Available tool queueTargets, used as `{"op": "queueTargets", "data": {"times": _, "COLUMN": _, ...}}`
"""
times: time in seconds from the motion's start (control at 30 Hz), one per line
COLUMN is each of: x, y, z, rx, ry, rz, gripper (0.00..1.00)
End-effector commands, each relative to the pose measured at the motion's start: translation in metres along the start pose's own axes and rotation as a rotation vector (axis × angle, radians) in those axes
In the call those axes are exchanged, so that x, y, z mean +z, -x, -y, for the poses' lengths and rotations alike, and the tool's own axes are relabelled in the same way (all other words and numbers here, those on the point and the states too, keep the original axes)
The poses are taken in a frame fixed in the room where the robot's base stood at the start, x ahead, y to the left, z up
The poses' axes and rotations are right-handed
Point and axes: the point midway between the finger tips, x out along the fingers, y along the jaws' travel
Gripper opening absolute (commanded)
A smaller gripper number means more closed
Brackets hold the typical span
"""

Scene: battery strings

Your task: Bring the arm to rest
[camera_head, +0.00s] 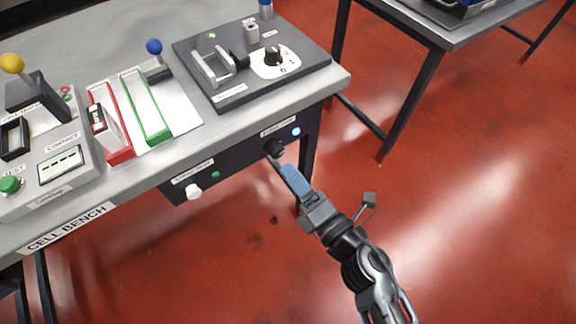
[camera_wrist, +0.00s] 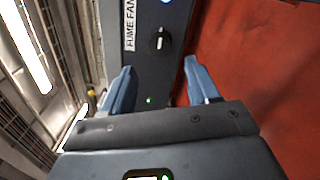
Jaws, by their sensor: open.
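My gripper (camera_head: 287,172) is at the front of the cell bench, at the right end of the dark panel under its top. In the wrist view its two blue fingers (camera_wrist: 160,78) are spread apart with nothing between them. Beyond the fingertips is the black fume fan knob (camera_wrist: 159,41), with a white pointer mark, on the dark panel. In the head view the knob (camera_head: 273,148) is just past the fingertips; I cannot tell whether they touch it. My arm reaches up from the lower right over the red floor.
A lit blue lamp (camera_head: 296,131) is beside the knob. A white knob (camera_head: 194,192) is further left on the panel. The bench top (camera_head: 215,130) holds red and green trays and a dark switch box (camera_head: 300,75). Another table (camera_head: 440,35) stands upper right. The floor (camera_head: 470,210) right is clear.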

Motion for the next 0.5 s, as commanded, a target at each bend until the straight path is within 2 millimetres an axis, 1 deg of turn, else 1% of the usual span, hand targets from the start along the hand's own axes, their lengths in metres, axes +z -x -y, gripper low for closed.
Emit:
{"op": "queueTargets", "data": {"times": 0.13, "x": -0.0004, "y": 0.0064, "z": -0.0001, "rx": 0.000, "ry": 0.000, "rz": -0.001, "gripper": 0.60}}
{"op": "queueTargets", "data": {"times": 0.5, "x": -0.0001, "y": 0.0062, "z": -0.0002, "rx": 0.000, "ry": 0.000, "rz": -0.001, "gripper": 0.60}}
